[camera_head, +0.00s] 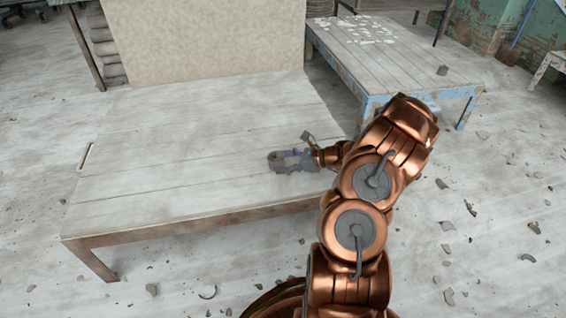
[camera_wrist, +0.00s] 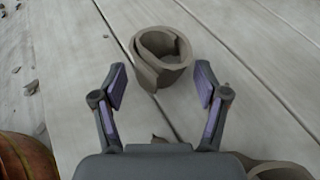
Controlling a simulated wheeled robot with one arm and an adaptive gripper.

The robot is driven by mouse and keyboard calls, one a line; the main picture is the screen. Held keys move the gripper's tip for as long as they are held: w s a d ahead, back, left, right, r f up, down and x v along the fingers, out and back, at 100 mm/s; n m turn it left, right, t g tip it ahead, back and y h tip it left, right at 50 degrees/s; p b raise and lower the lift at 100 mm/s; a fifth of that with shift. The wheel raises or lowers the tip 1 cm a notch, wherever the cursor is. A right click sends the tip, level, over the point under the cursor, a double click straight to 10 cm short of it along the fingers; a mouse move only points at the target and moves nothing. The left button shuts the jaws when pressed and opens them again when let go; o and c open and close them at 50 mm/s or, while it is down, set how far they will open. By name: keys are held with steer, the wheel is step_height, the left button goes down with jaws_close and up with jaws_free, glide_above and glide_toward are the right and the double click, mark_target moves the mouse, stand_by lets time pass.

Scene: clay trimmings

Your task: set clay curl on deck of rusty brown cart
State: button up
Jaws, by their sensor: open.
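The clay curl (camera_wrist: 172,78) is a grey-brown rolled strip lying on pale planks in the wrist view. My gripper (camera_wrist: 161,78) is open, its purple-padded fingers apart on either side of the curl's near part, with a gap on both sides. In the head view my gripper (camera_head: 290,160) reaches low over the right part of a wide plank-topped platform. The platform (camera_head: 150,210) has a rusty brown edge frame and legs; I cannot tell whether it is the cart. The gripper largely obscures the curl in the head view.
A blue-framed plank table (camera_head: 400,70) with white scraps and a small grey lump (camera_head: 442,70) stands behind right. A tall beige block (camera_head: 205,40) rises behind the platform. Clay shards litter the floor at right. Another brown piece (camera_wrist: 275,170) shows at the wrist view's lower right.

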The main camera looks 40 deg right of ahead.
steer(key=p+v, duration=0.3)
steer(key=v, duration=0.8)
steer(key=shift+s+d+r+p, duration=0.1)
steer(key=shift+p, duration=0.25)
steer(key=w+a+r+n+g+y, duration=0.1)
steer(key=a+r+n+g+y, duration=0.2)
steer(key=a, duration=0.5)
steer(key=w+a+r+n+g, duration=0.1)
steer(key=a+r+n+g, duration=0.1)
steer(key=a+r+n, duration=0.55)
steer(key=s+a+r+n+g+h, duration=0.1)
steer(key=s+a+r+n+g, duration=0.2)
steer(key=a, duration=0.5)
steer(key=s+a+r+n+g, duration=0.1)
steer(key=s+a+n+g, duration=0.2)
steer(key=a, duration=0.4)
steer(key=s+a+r+n+g+h, duration=0.2)
steer(key=s+a+n+g+h, duration=0.3)
steer(key=s, duration=0.7)
steer(key=s+d+r+n+t+h, duration=0.1)
steer(key=s+n+h, duration=0.4)
steer(key=s, duration=0.8)
steer(key=shift+d+r+n+t, duration=0.15)
steer(key=shift+d+n+t, duration=0.25)
steer(key=shift+d+n, duration=0.6)
steer(key=shift+a, duration=0.15)
